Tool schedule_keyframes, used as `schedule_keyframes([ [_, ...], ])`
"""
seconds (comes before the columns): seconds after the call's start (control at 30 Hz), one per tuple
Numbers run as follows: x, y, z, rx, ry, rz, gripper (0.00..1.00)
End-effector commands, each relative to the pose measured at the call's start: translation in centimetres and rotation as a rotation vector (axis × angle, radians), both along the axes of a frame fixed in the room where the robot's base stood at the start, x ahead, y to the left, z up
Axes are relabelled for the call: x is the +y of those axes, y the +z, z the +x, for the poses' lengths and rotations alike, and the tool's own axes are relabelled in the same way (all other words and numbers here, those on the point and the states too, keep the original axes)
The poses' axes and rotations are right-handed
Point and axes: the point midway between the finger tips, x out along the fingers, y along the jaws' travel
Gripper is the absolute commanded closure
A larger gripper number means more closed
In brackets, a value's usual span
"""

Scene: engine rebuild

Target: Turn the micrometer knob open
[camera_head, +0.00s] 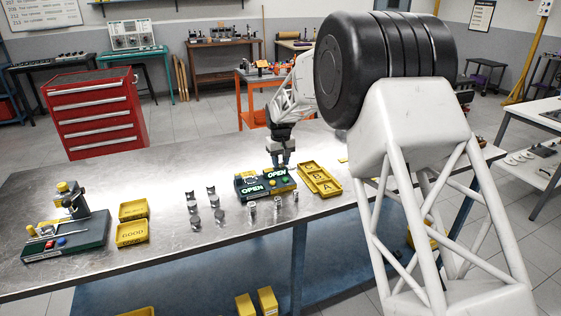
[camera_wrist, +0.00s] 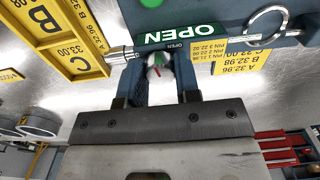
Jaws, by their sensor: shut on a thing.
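The micrometer station (camera_head: 247,193) is a dark block on the metal bench with two glowing green OPEN signs. My gripper (camera_head: 283,160) reaches down at its far side, hiding part of it. In the wrist view, the OPEN sign (camera_wrist: 188,36) shows upside down above my gripper (camera_wrist: 159,72). The micrometer knob (camera_wrist: 157,60), pale with a red and a green mark, sits between the two fingers. The fingers are shut on it. A silver shaft (camera_wrist: 122,52) lies left of the knob, and a metal ring (camera_wrist: 284,14) lies to the right. The exact finger contact is partly hidden.
A yellow compartment tray (camera_head: 334,190) lies close right of the station. Metal cylinders (camera_head: 193,210) and small pins (camera_head: 251,210) stand in front and left. Yellow bins (camera_head: 132,235) and another fixture (camera_head: 68,247) are farther left. Bare bench lies behind the cylinders.

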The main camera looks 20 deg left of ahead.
Motion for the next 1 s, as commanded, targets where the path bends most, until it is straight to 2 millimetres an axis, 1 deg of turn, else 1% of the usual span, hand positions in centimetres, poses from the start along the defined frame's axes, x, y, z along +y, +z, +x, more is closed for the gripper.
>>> schedule_keyframes([
  [0.4,0.07,-0.09,0.01,0.0,-0.389,0.0,0.93],
  [0.6,0.06,-0.11,0.01,0.0,-0.546,0.0,0.93],
  [0.8,0.06,-0.09,0.01,0.0,-0.65,0.0,0.93],
  [1.0,0.06,-0.08,0.01,0.0,-0.697,0.0,0.93],
])
